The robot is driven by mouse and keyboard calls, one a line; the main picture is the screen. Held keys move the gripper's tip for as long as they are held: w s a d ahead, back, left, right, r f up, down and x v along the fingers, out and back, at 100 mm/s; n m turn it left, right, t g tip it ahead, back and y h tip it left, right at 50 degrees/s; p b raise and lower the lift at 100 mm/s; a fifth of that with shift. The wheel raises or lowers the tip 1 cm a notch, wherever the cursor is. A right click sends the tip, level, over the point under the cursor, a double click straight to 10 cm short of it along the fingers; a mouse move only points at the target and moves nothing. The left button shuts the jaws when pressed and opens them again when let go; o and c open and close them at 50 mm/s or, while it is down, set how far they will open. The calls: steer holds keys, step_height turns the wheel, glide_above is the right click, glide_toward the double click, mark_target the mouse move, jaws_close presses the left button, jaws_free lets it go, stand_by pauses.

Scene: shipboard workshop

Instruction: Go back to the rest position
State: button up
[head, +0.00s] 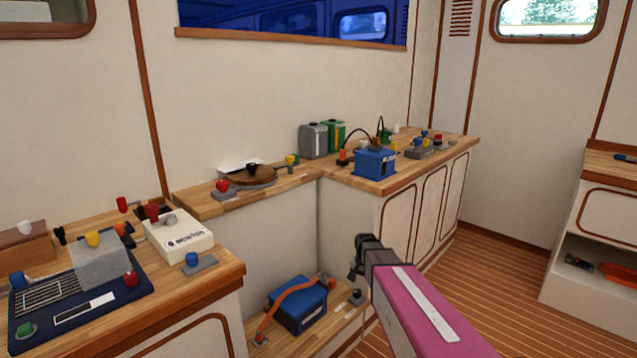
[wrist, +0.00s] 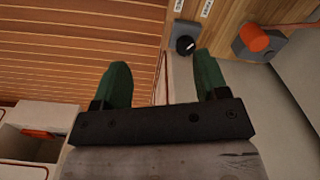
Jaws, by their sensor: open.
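My gripper (head: 362,258) is in the lower middle of the head view, at the end of my pink arm link, in front of the cabinet corner. In the wrist view its two green fingers (wrist: 163,82) are spread wide apart with nothing between them. It is apart from the counters and holds nothing. Past the fingers, the wrist view shows the plank floor on the left and the edge of a low shelf on the right.
A low shelf with a blue box (head: 298,304) and an orange strap lies left of my gripper. A black knob (wrist: 186,45) shows in the wrist view. Left counter (head: 215,290) and back counter (head: 305,183) hold devices. Open plank floor (head: 490,270) lies right.

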steer(key=s+r+n, duration=0.2)
steer(key=s+r, duration=0.1)
steer(key=s, duration=0.6)
steer(key=s+r+n, duration=0.3)
steer(key=s+r, duration=0.1)
steer(key=s, duration=0.6)
steer(key=shift+s, duration=0.15)
